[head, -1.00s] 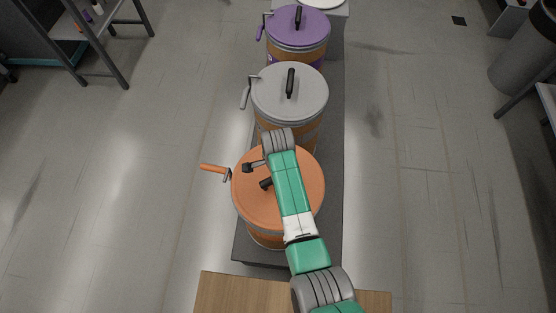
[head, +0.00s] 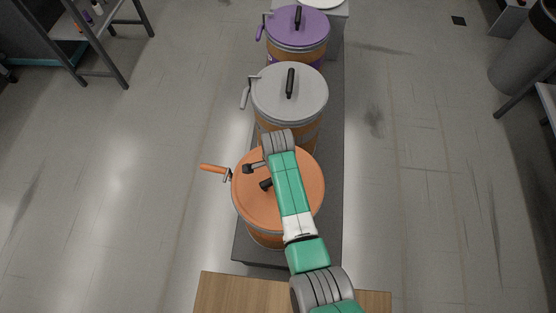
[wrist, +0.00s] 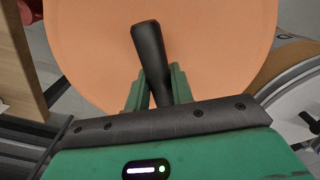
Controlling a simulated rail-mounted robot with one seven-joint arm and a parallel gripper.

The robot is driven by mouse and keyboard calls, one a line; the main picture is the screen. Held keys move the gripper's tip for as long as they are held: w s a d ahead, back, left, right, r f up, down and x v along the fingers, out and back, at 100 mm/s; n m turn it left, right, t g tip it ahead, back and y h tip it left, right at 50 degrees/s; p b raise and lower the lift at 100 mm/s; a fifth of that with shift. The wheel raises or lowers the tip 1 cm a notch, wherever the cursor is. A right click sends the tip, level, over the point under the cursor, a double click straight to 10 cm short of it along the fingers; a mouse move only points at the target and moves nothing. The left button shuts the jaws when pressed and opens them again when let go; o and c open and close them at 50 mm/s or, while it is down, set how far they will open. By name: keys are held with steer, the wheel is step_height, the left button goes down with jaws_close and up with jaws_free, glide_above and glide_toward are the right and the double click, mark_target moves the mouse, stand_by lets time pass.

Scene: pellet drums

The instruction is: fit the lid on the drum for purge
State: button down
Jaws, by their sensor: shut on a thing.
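The round orange lid (head: 245,200) lies over the nearest drum (head: 268,239), whose orange side shows below its front edge. It looks roughly level; I cannot tell whether its rim is fully seated. My gripper (wrist: 158,84) is shut on the lid's black bar handle (wrist: 149,45) in the wrist view, one green finger on each side. In the head view my arm hides the lid's right part and most of the grip, and the black handle (head: 266,184) shows only partly. An orange-handled clamp lever (head: 213,168) sticks out at the drum's left.
A drum with a grey lid (head: 270,95) stands just behind, and one with a purple lid (head: 287,30) farther back, all on a dark plinth (head: 334,130). A wooden tabletop (head: 235,292) is in front. Shelving (head: 95,40) stands at left. The floor both sides is clear.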

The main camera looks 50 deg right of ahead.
steer(key=shift+f, duration=0.35)
stand_by(0.4)
steer(key=c, duration=0.7)
jaws_free()
steer(key=shift+o, duration=0.2)
steer(key=shift+r, duration=0.1)
step_height(320, 180, up, 7)
steer(key=p, duration=0.6)
steer(key=shift+p, duration=0.35)
